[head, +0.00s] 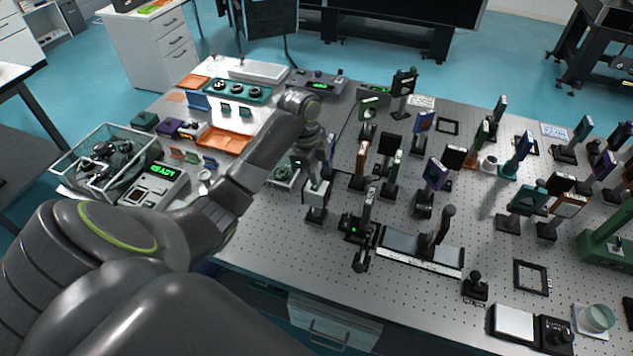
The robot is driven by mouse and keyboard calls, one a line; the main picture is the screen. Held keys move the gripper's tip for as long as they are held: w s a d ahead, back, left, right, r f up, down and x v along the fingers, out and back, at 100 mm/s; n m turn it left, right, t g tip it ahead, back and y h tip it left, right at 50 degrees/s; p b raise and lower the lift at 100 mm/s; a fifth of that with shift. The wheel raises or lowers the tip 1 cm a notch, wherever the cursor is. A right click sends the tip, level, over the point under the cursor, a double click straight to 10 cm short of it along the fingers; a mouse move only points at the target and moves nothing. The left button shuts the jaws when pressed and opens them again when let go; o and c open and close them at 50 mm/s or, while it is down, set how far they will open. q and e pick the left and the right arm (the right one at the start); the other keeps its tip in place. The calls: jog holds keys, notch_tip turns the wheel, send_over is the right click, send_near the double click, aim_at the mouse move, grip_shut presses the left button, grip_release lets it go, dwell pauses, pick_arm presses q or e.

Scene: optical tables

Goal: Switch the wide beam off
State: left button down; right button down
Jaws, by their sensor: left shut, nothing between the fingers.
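My left gripper (326,165) points down over the optical table (290,240), its fingers closed and empty. They are near a small grey-white box on a dark post (317,195); I cannot tell whether they touch it. A black mounted device with a small green light (353,230) stands in front and to the right of the gripper. At the back stand a control box with a green display (318,85) and another green-lit box (375,91). No label reading wide beam is legible, and no beam shows. My right gripper is out of view.
Left are a wire basket (118,168), a box reading READY (158,182) and orange trays (225,141). Several posts with optics crowd the middle and right. A rail with a slider (420,252) lies at the front. The perforated top is bare at front left.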

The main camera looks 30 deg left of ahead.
pick_arm(q)
jog(key=shift+f+b, duration=0.4)
jog(key=shift+f, duration=0.5)
dwell(0.7)
jog(key=shift+r, duration=0.1)
notch_tip(320, 180, up, 2)
jog(key=p, duration=0.2)
jog(key=shift+r+p, duration=0.2)
jog(key=shift+p, duration=0.2)
notch_tip(320, 180, up, 2)
jog(key=shift+r+p, duration=0.25)
jog(key=shift+p, duration=0.9)
jog(key=shift+r, duration=1)
jog(key=shift+f, duration=0.1)
